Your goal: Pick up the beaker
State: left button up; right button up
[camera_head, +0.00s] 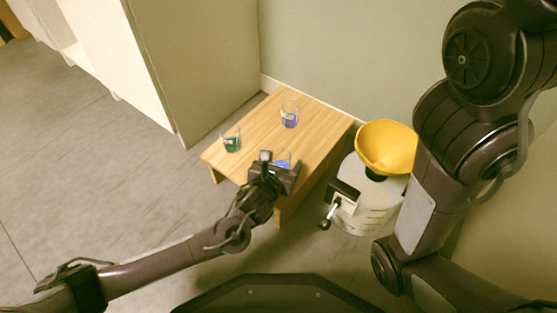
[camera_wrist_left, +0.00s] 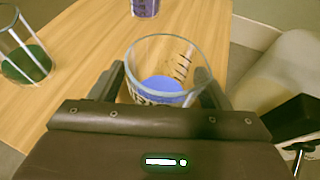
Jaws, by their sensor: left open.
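A clear glass beaker with blue liquid and dark graduation marks (camera_wrist_left: 163,60) stands on the wooden table; in the head view it is partly hidden behind my left gripper, with its blue (camera_head: 284,160) showing. My left gripper (camera_wrist_left: 160,85) is open, with one finger on each side of the beaker in the left wrist view. I cannot tell whether the fingers touch the glass. A beaker with green liquid (camera_head: 232,143) stands at the table's left, and a beaker with purple liquid (camera_head: 290,118) stands farther back.
The small wooden table (camera_head: 262,125) stands near a wall and a tall white cabinet (camera_head: 200,60). A white cylindrical container (camera_head: 365,205) with a yellow bowl-shaped top (camera_head: 386,147) stands to its right. Grey floor is open to the left.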

pick_arm(q)
jog(key=shift+s, duration=0.1)
jog(key=c, duration=1.1)
jog(key=shift+r, duration=0.1)
jog(key=shift+r, duration=0.1)
